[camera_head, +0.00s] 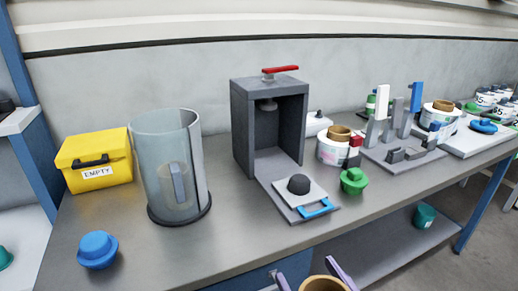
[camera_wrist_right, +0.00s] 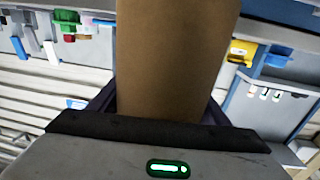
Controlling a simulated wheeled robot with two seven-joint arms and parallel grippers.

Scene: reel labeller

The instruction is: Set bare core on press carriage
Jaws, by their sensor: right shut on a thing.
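The bare core is a plain brown tube (camera_head: 323,284) at the bottom edge of the head view. It fills the middle of the right wrist view (camera_wrist_right: 178,60). My right gripper (camera_head: 315,280) is shut on it, with one purple finger on each side. The press (camera_head: 243,125) is a grey box with a red handle on top. Its carriage (camera_head: 285,200) is a pale plate with a black dome and a blue handle, pulled out in front of the press. No core is on it. The held core is in front of the bench, apart from the carriage. My left gripper is not in view.
A clear cylinder (camera_head: 150,150) stands left of the press, near a yellow box (camera_head: 85,175) marked EMPTY. A blue knob (camera_head: 97,250) is at front left. A green knob (camera_head: 354,182) sits close to the carriage's right. Labelled reels and a grey fixture (camera_head: 405,158) stand further right.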

